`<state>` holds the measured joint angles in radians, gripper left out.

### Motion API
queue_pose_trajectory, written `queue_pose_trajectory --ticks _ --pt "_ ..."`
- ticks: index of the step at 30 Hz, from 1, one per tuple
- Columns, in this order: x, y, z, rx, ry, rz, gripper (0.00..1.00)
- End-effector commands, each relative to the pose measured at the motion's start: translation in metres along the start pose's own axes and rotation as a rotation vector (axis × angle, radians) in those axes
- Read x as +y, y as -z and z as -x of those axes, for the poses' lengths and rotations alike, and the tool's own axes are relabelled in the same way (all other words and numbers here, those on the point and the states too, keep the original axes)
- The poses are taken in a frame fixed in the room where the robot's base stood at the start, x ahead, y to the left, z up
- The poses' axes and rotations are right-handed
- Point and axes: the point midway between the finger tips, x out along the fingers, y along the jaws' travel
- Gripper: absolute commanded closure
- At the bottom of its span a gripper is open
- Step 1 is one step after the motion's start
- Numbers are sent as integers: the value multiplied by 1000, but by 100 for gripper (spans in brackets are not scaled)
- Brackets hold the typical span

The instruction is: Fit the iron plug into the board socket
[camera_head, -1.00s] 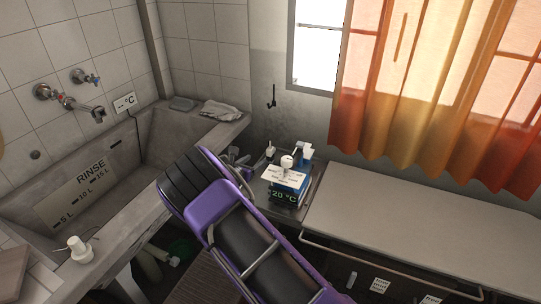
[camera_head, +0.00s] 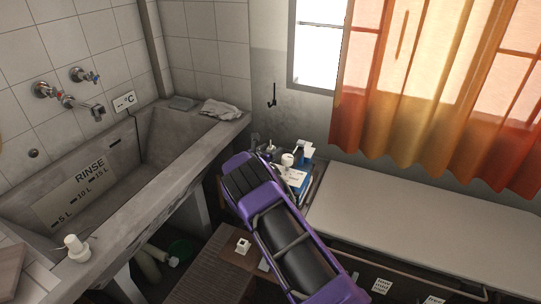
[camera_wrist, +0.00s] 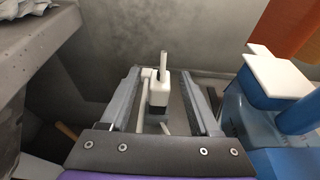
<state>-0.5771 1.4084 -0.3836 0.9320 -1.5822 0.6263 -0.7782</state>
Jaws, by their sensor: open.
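My gripper (camera_wrist: 161,76) is open in the wrist view, with one grey finger on each side of a small white block with a dark lower part (camera_wrist: 158,92). A thin grey pin stands up from this block, which looks like the iron plug. Gaps show between it and both fingers. A small white square piece with a dark opening (camera_head: 243,246) sits on the brown slatted surface in the head view. It may be the board socket, but I cannot be sure. My arm hides much of the gripper in the head view.
A blue container with a white top (camera_wrist: 275,78) stands close right of my gripper. The concrete tub (camera_head: 170,195) is at left, with a white fitting (camera_head: 75,248) on its rim. A long padded surface (camera_head: 420,215) lies clear at right.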

Motion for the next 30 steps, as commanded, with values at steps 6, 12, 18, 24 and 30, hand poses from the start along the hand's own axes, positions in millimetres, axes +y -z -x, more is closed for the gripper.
queue_pose_trajectory --ticks 6,12,18,24,30 --pt "0 0 -1 0 0 1 38" --pt "0 0 -1 0 0 1 70" --pt "0 0 -1 -1 0 1 100" --pt "0 -1 -1 -1 0 0 100" --pt "0 -6 1 -2 0 0 100"
